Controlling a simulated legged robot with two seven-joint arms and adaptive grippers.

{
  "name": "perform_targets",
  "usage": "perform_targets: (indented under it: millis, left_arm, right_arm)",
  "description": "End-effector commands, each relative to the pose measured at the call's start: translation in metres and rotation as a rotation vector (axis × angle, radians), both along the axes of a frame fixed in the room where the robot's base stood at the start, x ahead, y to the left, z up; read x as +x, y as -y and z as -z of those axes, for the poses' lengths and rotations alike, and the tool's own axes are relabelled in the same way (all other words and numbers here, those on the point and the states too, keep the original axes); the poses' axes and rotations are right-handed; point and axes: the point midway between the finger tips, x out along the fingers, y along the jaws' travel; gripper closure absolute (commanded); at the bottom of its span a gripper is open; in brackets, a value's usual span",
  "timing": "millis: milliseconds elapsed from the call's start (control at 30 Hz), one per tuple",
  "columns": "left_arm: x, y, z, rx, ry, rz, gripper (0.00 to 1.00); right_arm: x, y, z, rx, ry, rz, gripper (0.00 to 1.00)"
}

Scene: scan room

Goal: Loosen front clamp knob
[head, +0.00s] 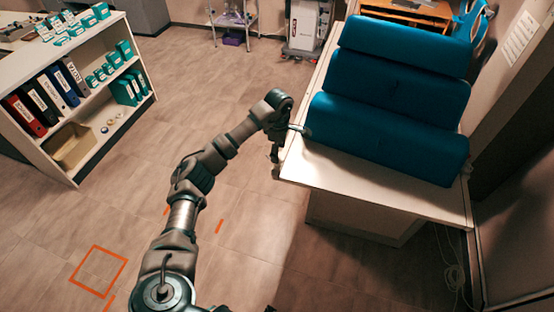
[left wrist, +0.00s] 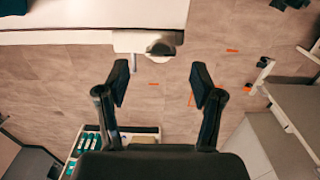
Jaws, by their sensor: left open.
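In the left wrist view a dark rounded knob (left wrist: 160,48) sits at the end of a pale clamp bracket (left wrist: 130,41), which juts from the edge of a white table (left wrist: 60,37). My left gripper (left wrist: 159,83) is open, with its two dark fingers spread apart. The knob appears beyond the gap between the fingertips, and nothing is held. In the head view my left arm reaches to the left edge of the table (head: 430,205). There the wrist and gripper hide the knob. My right gripper is not in view.
Blue cushions (head: 390,120) lie on the table. A white shelf (head: 105,100) with binders and boxes stands at left. A wheeled cart (head: 305,30) stands at the back. Open tiled floor with orange markings (head: 98,271) lies between the shelf and table.

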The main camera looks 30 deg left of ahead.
Motion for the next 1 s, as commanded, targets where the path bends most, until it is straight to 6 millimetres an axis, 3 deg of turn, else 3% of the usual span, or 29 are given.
perform_targets:
  millis: [100, 300, 633, 667, 900, 1000]
  left_arm:
    - [-0.001, -0.003, 0.025, -0.003, -0.003, 0.000, 0.33]
    - [0.000, -0.009, 0.050, -0.010, -0.003, -0.002, 0.33]
    - [0.000, -0.007, 0.053, -0.007, 0.000, -0.001, 0.33]
    - [0.000, -0.006, 0.052, -0.006, -0.001, -0.001, 0.36]
    - [0.000, -0.001, 0.050, -0.004, 0.000, 0.001, 0.93]
    - [0.001, -0.002, 0.051, -0.009, 0.001, 0.002, 0.94]
  right_arm:
    - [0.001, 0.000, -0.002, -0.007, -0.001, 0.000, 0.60]
    - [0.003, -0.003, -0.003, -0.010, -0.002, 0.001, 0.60]
    - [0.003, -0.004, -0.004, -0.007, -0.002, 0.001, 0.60]
    - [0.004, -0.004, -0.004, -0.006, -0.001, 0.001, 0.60]
    - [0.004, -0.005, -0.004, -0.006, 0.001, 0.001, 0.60]
    - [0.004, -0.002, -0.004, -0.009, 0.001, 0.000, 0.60]
